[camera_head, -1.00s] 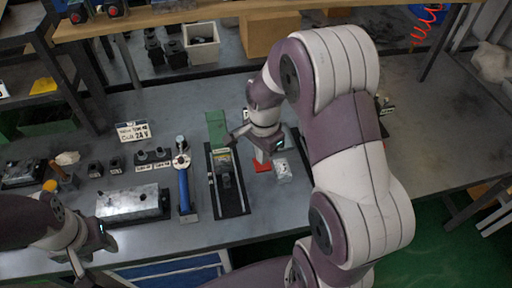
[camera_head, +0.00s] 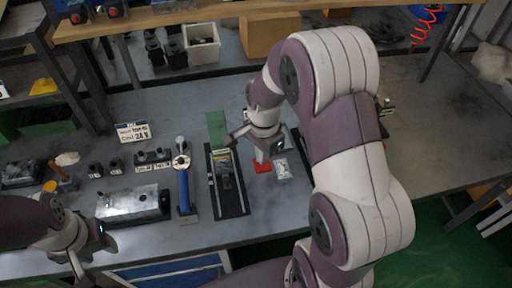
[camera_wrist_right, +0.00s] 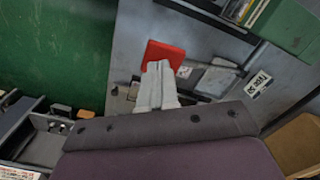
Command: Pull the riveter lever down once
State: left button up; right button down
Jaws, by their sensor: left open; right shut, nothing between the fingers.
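A red flat piece (camera_head: 263,168) is on the bench below my right gripper (camera_head: 261,156). In the right wrist view the same red piece (camera_wrist_right: 162,54) is just beyond the tips of my right gripper (camera_wrist_right: 155,76), whose white fingers are together and empty. I cannot tell whether they touch it. Whether this red piece belongs to the riveter is unclear, and I cannot pick out the lever with certainty. My left gripper (camera_head: 82,266) is open at the lower left, off the bench's front edge.
A black-framed fixture (camera_head: 231,203) with a green plate (camera_head: 216,126) stands left of the red piece. A silver block (camera_head: 133,202) and a label card (camera_head: 133,132) are further left. A small pale packet (camera_head: 282,169) lies right of the red piece. My right arm covers the bench's middle right.

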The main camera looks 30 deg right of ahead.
dwell(0.5)
jog(key=shift+f+b, duration=4.7)
jog(key=shift+f, duration=2.55)
notch_tip(320, 180, up, 18)
jog(key=p, duration=1.6)
jog(key=shift+f, duration=0.25)
